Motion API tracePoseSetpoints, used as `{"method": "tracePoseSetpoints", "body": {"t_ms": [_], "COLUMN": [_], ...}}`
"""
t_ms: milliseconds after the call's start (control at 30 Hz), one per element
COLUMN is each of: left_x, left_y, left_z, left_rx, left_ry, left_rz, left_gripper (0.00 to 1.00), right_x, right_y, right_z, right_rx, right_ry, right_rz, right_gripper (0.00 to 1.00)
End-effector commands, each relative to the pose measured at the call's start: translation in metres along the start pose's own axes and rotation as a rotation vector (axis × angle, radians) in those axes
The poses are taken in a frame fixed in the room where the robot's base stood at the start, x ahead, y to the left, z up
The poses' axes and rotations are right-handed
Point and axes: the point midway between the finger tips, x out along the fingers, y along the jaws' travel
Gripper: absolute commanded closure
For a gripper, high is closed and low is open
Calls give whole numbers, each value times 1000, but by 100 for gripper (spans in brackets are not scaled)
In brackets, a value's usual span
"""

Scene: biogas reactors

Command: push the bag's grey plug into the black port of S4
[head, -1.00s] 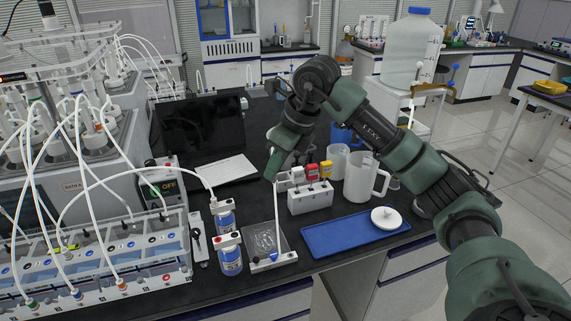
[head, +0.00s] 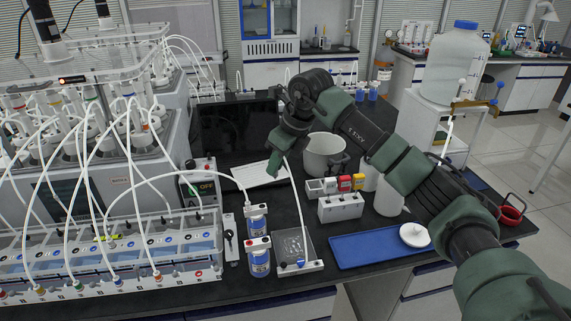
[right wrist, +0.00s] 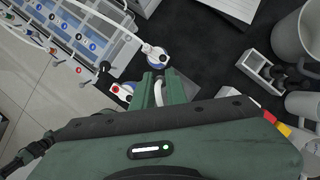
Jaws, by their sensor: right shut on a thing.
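My right gripper (head: 274,166) is above the bench, behind the clear bag (head: 292,243), which lies flat in a small holder. The gripper is shut on the bag's white tube (head: 296,200), which runs from the holder up to the fingers. In the right wrist view the fingers (right wrist: 168,88) close around the white tube end (right wrist: 158,92); the grey plug is not clearly visible. A long rack (head: 130,272) with coloured ports stands at left. I cannot tell which port is the black one of S4. My left gripper is not in view.
Two blue-liquid bottles (head: 259,262) stand between rack and bag. Loops of white tubing (head: 170,180) arch over the rack.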

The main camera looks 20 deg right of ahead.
Motion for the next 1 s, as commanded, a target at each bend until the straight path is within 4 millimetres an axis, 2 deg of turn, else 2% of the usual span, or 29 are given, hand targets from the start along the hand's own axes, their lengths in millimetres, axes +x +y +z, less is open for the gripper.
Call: {"method": "tracePoseSetpoints", "body": {"t_ms": [500, 1000], "left_x": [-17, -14], "left_y": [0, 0], "left_z": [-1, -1], "left_rx": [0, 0], "left_ry": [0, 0], "left_rz": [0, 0], "left_gripper": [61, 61], "right_x": [18, 26], "right_y": [-4, -5], "right_z": [47, 48], "right_rx": [1, 1], "right_ry": [-1, 1], "right_rz": [1, 0], "right_gripper": [100, 100]}}
